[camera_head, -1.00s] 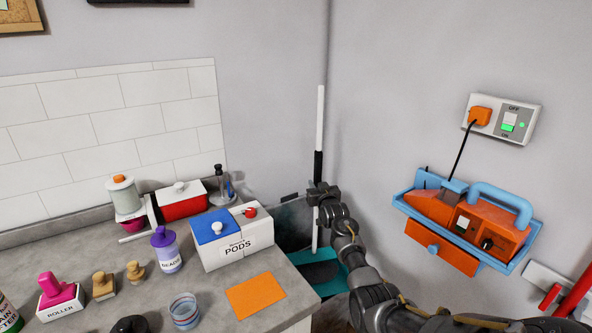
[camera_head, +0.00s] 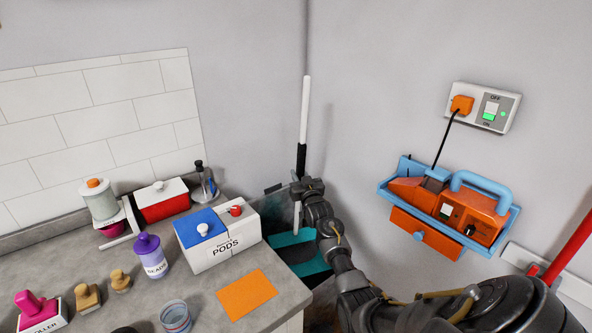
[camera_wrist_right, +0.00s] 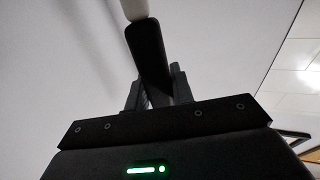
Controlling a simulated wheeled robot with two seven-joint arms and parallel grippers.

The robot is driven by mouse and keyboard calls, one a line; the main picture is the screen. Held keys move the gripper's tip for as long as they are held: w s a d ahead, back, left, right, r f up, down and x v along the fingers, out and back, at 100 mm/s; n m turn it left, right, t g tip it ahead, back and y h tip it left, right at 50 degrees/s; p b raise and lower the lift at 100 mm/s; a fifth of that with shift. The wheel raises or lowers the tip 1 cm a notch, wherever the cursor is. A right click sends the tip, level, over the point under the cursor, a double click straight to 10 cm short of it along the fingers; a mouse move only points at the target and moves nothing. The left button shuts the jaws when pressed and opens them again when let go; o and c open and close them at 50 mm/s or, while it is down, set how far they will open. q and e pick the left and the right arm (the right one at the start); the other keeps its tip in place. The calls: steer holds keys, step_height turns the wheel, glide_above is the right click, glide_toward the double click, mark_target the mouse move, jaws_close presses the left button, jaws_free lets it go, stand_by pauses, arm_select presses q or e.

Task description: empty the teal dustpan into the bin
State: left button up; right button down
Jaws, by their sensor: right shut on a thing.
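The teal dustpan (camera_head: 290,239) is low in the gap between the counter and the right wall, partly hidden by my right arm and the counter edge. It has a dark patch inside; I cannot tell what that is. A tall upright handle, white (camera_head: 305,110) above and black lower down, rises above it and seems to belong to it. My right gripper (camera_head: 303,188) is shut on this handle. In the right wrist view the black grip (camera_wrist_right: 148,50) runs between the fingers. I cannot make out a bin for certain. My left gripper is out of view.
The grey counter (camera_head: 90,262) on the left holds a PODS box (camera_head: 222,250), a purple-topped bottle (camera_head: 152,258), an orange mat (camera_head: 246,294) and other items. An orange and blue caddy (camera_head: 440,215) and a socket (camera_head: 482,108) are on the right wall.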

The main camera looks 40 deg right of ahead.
steer(key=s+a, duration=0.1)
steer(key=s, duration=0.1)
steer(key=s+r+t, duration=0.1)
steer(key=s, duration=0.1)
steer(key=s+a+t+h, duration=0.1)
steer(key=s, duration=0.2)
steer(key=shift+a+r, duration=0.35)
arm_select(q)
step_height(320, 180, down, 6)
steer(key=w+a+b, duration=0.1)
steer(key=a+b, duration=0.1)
steer(key=b, duration=0.4)
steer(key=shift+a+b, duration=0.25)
steer(key=shift+b, duration=0.15)
arm_select(e)
steer(key=s+a+f+t, duration=0.2)
steer(key=s, duration=0.4)
steer(key=s+a+f+t+h, duration=0.1)
steer(key=s+a+t, duration=0.1)
steer(key=s, duration=0.4)
steer(key=shift+s+a+f, duration=0.4)
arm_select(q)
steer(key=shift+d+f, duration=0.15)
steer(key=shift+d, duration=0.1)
